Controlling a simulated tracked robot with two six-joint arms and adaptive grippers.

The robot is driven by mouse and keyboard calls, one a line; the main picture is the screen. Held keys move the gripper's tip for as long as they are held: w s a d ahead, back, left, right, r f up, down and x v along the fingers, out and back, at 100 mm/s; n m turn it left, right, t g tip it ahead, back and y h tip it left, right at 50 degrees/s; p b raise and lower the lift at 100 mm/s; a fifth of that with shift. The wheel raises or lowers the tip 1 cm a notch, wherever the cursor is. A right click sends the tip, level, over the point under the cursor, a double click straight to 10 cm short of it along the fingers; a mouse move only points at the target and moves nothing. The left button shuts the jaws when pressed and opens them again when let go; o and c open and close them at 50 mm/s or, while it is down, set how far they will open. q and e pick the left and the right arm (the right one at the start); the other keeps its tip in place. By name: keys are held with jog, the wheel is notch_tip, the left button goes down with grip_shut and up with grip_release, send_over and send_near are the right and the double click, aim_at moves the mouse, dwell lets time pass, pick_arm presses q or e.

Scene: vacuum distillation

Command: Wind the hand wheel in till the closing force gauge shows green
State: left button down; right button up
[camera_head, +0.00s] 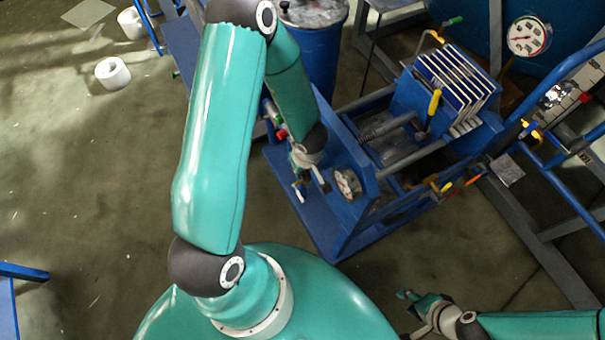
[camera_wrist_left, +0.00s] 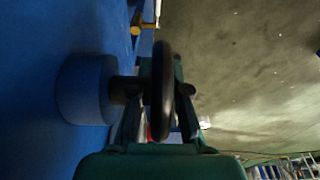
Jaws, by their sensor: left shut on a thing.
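The hand wheel (camera_wrist_left: 163,92) shows in the left wrist view as a dark ring seen edge-on, on a short shaft from a round blue boss (camera_wrist_left: 85,90). My left gripper (camera_head: 309,190) is shut on the wheel, with a finger on either side of the rim. In the head view it is at the near end of the blue press frame, where the wheel is hard to make out. A small round gauge (camera_head: 347,183) sits on the frame's end beside it; its needle and colours are too small to read. My right gripper (camera_head: 416,314) is open and empty at the bottom, away from the press.
The blue press frame (camera_head: 345,228) carries a pack of white-edged plates (camera_head: 457,82) and yellow-handled valves (camera_head: 434,102). A larger white gauge (camera_head: 529,36) stands behind at upper right. A blue drum (camera_head: 314,45) is behind my left arm. Open floor lies at left.

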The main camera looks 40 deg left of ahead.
pick_arm(q)
jog(key=shift+y, duration=0.3)
jog(key=c, duration=1.2)
grip_release()
jog(key=shift+o, duration=0.2)
jog(key=v, duration=1.1)
jog(key=shift+s+d+r, duration=0.1)
jog(key=shift+r, duration=0.3)
